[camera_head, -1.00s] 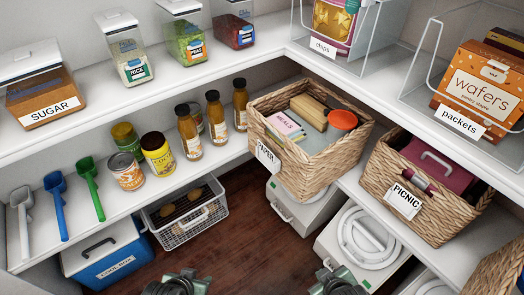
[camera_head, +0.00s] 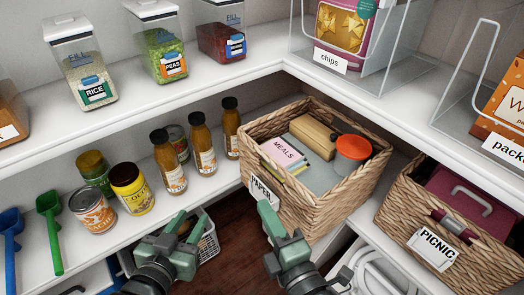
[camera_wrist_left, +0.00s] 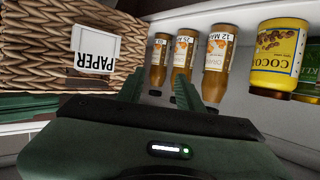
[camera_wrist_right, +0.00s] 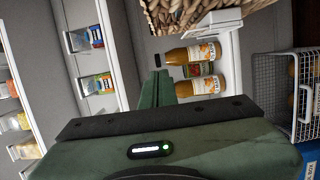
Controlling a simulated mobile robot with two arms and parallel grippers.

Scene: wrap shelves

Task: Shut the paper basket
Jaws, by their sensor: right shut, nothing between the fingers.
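The paper basket (camera_head: 325,195) is a woven basket in the shelf corner, its front standing out past the shelf edge. Its PAPER tag (camera_head: 264,192) hangs on the front face; the tag also shows upside down in the left wrist view (camera_wrist_left: 97,48). My left gripper (camera_head: 186,224) is open and empty, left of and lower than the basket, in front of the sauce bottles. My right gripper (camera_head: 268,212) is shut and empty, its tips just below the tag. I cannot tell whether they touch the basket.
Sauce bottles (camera_head: 200,145) and a yellow cocoa tin (camera_head: 131,188) stand on the shelf left of the basket. A PICNIC basket (camera_head: 470,235) sits to the right. A wire basket (camera_head: 208,245) is below. The upper shelf (camera_head: 240,75) runs above.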

